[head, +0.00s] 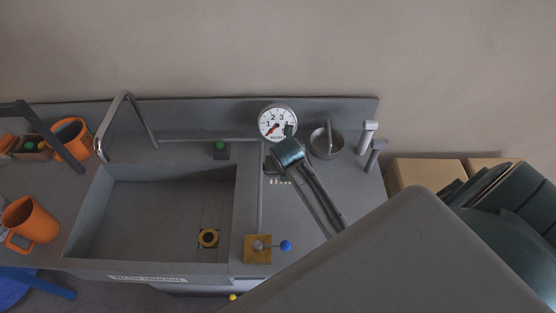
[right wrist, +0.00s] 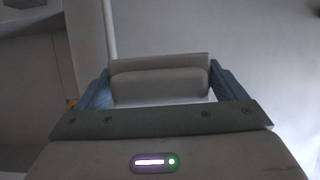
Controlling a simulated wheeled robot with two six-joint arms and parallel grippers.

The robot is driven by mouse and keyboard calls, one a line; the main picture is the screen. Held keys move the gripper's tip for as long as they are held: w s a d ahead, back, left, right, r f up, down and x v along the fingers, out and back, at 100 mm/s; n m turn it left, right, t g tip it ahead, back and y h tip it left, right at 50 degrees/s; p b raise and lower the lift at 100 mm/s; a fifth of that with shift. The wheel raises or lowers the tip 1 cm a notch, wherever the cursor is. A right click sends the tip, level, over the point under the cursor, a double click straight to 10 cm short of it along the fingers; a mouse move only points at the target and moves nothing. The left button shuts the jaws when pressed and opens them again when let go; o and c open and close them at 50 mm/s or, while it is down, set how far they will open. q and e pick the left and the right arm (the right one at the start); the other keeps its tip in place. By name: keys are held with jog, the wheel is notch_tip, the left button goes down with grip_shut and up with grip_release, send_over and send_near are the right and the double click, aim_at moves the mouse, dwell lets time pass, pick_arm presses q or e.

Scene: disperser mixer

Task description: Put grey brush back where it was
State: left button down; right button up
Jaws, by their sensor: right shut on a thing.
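In the right wrist view my right gripper (right wrist: 160,78) is shut on a grey block-like thing (right wrist: 160,88), which I take to be the grey brush. It lies across between the two blue-grey fingers, with a flat upper edge and a rounded front. In the head view a large grey part of my right arm covers the lower right, and neither the brush nor the right gripper can be made out clearly. My left gripper is not in view. The place where the brush was cannot be told from these frames.
A sink (head: 150,215) with a bent tap (head: 125,115) fills the left counter. A gauge (head: 277,123), a round metal pot (head: 326,141) and two upright grey fittings (head: 367,136) stand behind. Orange mugs (head: 30,222) stand left. Cardboard boxes (head: 428,172) are at right.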

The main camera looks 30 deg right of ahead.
jog(key=f, duration=0.2)
jog(key=f+p, duration=0.1)
jog(key=f, duration=0.1)
jog(key=shift+s+a, duration=0.1)
jog(key=shift+s, duration=0.15)
jog(key=shift+f, duration=0.35)
notch_tip(320, 180, down, 4)
jog(key=shift+w+f+p, duration=0.1)
jog(key=shift+w+p, duration=0.05)
jog(key=shift+p, duration=0.5)
jog(key=shift+f, duration=0.1)
jog(key=o, duration=0.6)
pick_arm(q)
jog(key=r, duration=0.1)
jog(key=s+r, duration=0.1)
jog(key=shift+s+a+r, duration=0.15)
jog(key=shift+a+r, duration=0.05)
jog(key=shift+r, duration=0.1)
